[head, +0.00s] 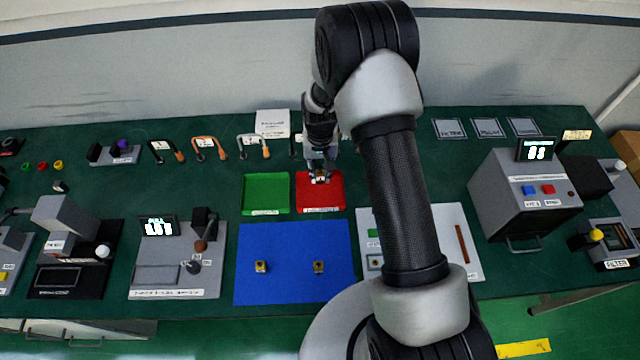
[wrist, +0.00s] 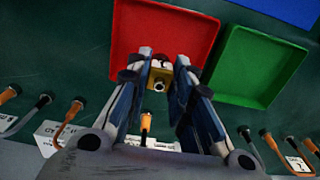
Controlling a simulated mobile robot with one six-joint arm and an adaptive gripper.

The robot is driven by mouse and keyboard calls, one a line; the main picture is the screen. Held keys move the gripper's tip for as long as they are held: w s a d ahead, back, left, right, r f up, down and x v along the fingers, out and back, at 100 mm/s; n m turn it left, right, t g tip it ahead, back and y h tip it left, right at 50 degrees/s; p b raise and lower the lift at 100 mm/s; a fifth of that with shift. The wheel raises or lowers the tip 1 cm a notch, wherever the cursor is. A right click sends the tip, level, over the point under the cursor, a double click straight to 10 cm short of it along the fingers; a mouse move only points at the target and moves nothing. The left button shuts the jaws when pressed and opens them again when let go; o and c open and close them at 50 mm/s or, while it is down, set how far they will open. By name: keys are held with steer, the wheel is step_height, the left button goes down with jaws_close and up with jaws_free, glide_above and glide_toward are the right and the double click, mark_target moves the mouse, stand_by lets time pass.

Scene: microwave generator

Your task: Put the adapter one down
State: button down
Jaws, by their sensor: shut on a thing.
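My gripper (head: 319,177) is shut on a small brass-coloured adapter, which shows between the fingertips in the wrist view (wrist: 160,77). In the head view the gripper is over the red tray (head: 320,199), near its back edge. In the wrist view the adapter overlaps the near edge of the red tray (wrist: 165,30); its height above the tray is hard to tell. Two more small brass-coloured pieces, a left one (head: 261,267) and a right one (head: 319,267), rest on the blue mat (head: 290,288).
A green tray (head: 266,193) lies just left of the red tray in the head view. Several cables with orange or black handles (head: 205,146) and a white box (head: 272,123) stand behind. A grey machine with a display (head: 525,190) stands at right.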

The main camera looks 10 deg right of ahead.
mark_target(320, 183)
steer(key=shift+w+f, duration=0.1)
steer(key=shift+f, duration=3.15)
steer(key=shift+b, duration=0.3)
steer(key=shift+f, duration=0.2)
steer(key=c, duration=1.4)
jaws_free()
steer(key=shift+r, duration=0.1)
